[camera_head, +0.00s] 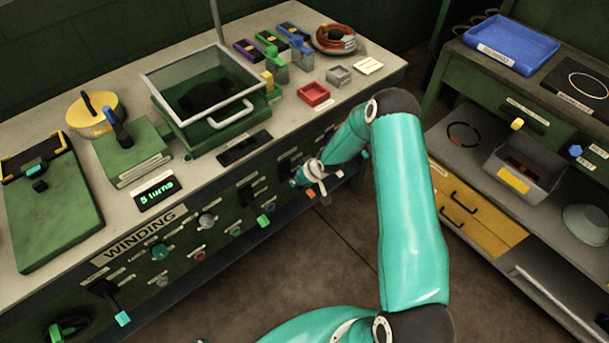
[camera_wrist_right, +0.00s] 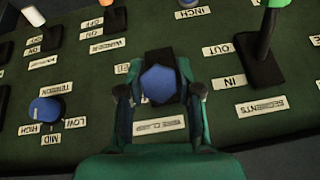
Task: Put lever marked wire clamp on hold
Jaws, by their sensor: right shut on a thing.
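The lever with the blue hexagonal knob (camera_wrist_right: 158,84) stands between the fingers of my right gripper (camera_wrist_right: 157,93) in the right wrist view. The fingers are shut on this lever from both sides. A label (camera_wrist_right: 160,124) just below it is upside down and partly covered, and its readable part looks like "clamp". Another label (camera_wrist_right: 125,69) beside the knob is mostly hidden. In the head view my right gripper (camera_head: 300,178) is at the front panel of the winding bench, and my arm hides the lever there. My left gripper is not in view.
In the right wrist view, a green lever (camera_wrist_right: 266,35) marked in and out stands close on the right. A blue tension knob (camera_wrist_right: 46,107) is at lower left, and a blue inch knob (camera_wrist_right: 187,3) is at the top. The winding bench (camera_head: 100,262) carries many other controls.

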